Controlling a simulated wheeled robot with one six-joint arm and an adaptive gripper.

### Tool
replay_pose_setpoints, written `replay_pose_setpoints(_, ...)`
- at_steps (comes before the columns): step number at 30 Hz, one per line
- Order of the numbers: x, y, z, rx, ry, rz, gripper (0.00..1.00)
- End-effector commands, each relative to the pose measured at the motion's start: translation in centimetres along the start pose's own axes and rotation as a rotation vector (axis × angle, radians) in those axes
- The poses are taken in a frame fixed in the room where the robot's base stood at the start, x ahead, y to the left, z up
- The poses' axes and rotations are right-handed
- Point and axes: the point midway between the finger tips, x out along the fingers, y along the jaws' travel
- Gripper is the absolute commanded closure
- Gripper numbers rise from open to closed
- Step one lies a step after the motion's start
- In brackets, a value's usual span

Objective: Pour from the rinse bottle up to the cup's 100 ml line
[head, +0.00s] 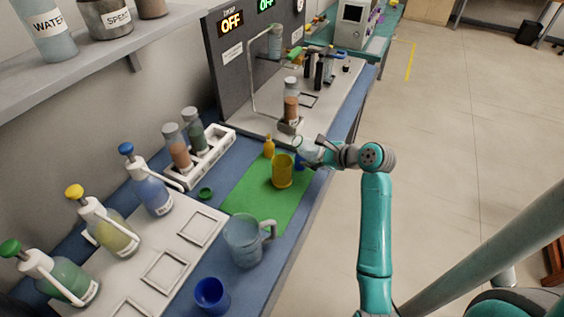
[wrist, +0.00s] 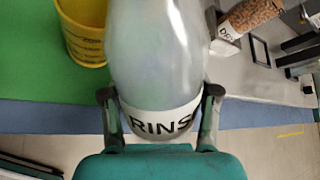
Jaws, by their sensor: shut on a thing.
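My gripper (wrist: 160,95) is shut on the rinse bottle (wrist: 155,50), a pale, clear bottle with a white band reading "RINS". In the head view the bottle (head: 306,148) is small and partly covered by my gripper (head: 322,152), beyond and right of the yellow cup. The yellow cup (head: 282,172) stands upright on the green mat (head: 245,200). In the wrist view the cup (wrist: 84,35) is left of the bottle, with dark marks on its side. The bottle's mouth is out of the wrist view. I cannot tell the cup's level or any flow.
A small amber bottle (head: 269,147) stands behind the cup, and something blue (head: 299,163) is beside it. A clear jug (head: 243,243) and a blue cup (head: 211,294) stand nearer. Pump bottles (head: 152,190) line the left. An apparatus with a brown-filled bottle (head: 291,103) stands behind.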

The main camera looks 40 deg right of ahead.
Motion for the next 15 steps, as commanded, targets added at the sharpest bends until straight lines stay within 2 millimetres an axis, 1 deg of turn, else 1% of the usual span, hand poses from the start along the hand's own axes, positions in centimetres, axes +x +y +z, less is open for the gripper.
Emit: replay_pose_setpoints(15, 0.08, 0.05, -0.39, -0.03, 0.03, -0.001, 0.92)
